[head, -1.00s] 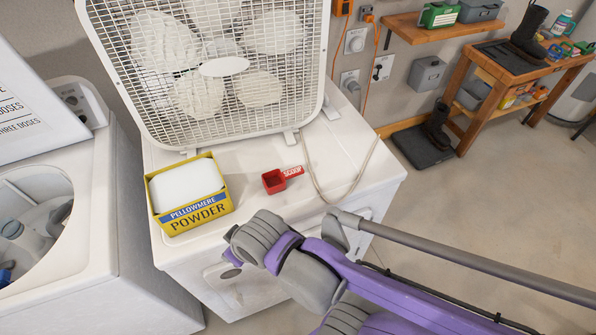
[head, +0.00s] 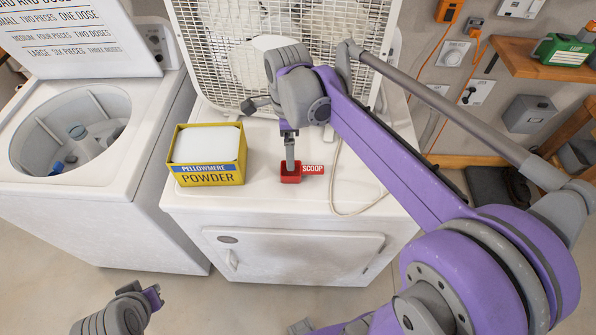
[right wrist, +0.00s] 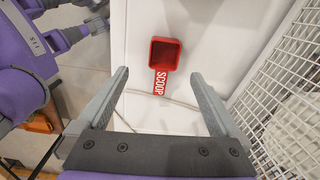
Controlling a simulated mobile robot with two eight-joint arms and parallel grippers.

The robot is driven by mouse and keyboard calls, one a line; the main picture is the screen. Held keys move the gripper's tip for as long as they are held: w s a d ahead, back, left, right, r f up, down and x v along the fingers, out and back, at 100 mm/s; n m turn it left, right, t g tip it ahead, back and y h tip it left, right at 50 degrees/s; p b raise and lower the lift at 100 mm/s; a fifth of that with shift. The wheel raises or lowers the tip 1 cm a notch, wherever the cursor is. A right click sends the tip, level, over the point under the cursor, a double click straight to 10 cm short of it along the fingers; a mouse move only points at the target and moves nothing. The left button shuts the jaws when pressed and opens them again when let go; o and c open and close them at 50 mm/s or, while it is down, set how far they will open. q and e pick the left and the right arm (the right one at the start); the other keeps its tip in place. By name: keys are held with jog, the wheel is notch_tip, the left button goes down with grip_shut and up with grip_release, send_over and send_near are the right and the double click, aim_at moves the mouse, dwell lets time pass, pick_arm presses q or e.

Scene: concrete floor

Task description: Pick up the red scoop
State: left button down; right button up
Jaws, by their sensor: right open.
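The red scoop (head: 291,177) lies on top of the white front-loading machine, right of the powder box. Its handle, lettered SCOOP, points right. My right gripper (head: 290,165) reaches down over it, its fingers overlapping the cup in the head view. In the right wrist view the gripper (right wrist: 160,75) is open, with the handle of the scoop (right wrist: 165,55) between the fingertips and the square cup beyond them. I cannot tell whether a finger touches it. Part of my left wrist and gripper (head: 152,297) shows at the lower left; its fingers are not clear.
The yellow powder box (head: 208,177) stands left of the scoop. A white box fan (head: 215,60) stands behind. A pale cord (head: 338,190) runs across the top at right. An open washer (head: 150,130) is at left. The machine's front top edge is clear.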

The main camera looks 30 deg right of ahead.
aim_at(291, 175)
jog(key=shift+m, duration=0.3)
jog(key=f, duration=0.4)
jog(key=shift+w+a+f, duration=0.1)
jog(key=shift+w+f, duration=0.1)
jog(key=shift+f, duration=0.1)
jog(key=shift+w+d+f, duration=0.15)
jog(key=shift+f, duration=1.4)
jog(key=shift+w+d+f, duration=0.1)
jog(key=shift+f, duration=1.4)
jog(key=shift+c, duration=0.3)
jog(key=c, duration=1.3)
